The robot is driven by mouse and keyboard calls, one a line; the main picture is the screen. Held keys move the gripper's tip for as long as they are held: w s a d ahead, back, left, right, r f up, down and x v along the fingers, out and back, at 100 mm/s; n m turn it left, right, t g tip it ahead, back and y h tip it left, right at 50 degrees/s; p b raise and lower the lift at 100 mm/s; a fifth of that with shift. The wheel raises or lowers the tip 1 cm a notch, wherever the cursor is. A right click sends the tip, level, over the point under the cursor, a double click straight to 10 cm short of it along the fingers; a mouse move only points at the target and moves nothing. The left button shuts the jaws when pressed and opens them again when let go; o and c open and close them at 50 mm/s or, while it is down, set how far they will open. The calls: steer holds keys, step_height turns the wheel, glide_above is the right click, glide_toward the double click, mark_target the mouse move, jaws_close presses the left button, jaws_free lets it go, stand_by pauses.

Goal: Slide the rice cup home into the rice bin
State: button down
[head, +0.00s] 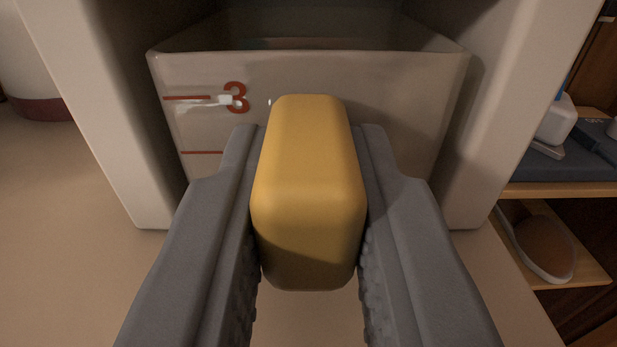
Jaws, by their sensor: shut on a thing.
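The rice cup (400,95) is a pale, open-topped, translucent-looking box with a red 3 and red level lines on its front. It stands in the mouth of the rice bin (118,130), between the bin's cream side walls. A rounded yellow block (308,180), which looks like the cup's handle, sticks out from its front toward me. My gripper (308,150) is shut on this yellow handle, one grey finger on each side. The handle hides the lower middle of the cup front. How deep the cup sits is hard to tell.
A beige counter (60,220) lies around the bin, with free room at the left. A white container with a dark red base (45,105) stands at the far left. At the right, a wooden shelf (560,188) holds a dark blue tray, with a brown oval item below.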

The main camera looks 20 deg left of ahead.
steer(key=c, duration=1.2)
jaws_free()
steer(key=shift+s+d, duration=0.1)
steer(key=shift+s, duration=0.05)
steer(key=v, duration=1.7)
steer(key=s+r+m+t+h, duration=0.15)
steer(key=s+r+h, duration=0.35)
steer(key=s+r, duration=1.45)
steer(key=s+a+r+m, duration=0.1)
steer(key=s+r, duration=0.2)
steer(key=s, duration=0.8)
steer(key=s+a+r+m+g, duration=0.1)
steer(key=s+r, duration=0.3)
steer(key=s, duration=0.7)
steer(key=shift+s+a+r+h, duration=0.15)
steer(key=shift+s+a+h, duration=0.15)
steer(key=shift+a, duration=0.35)
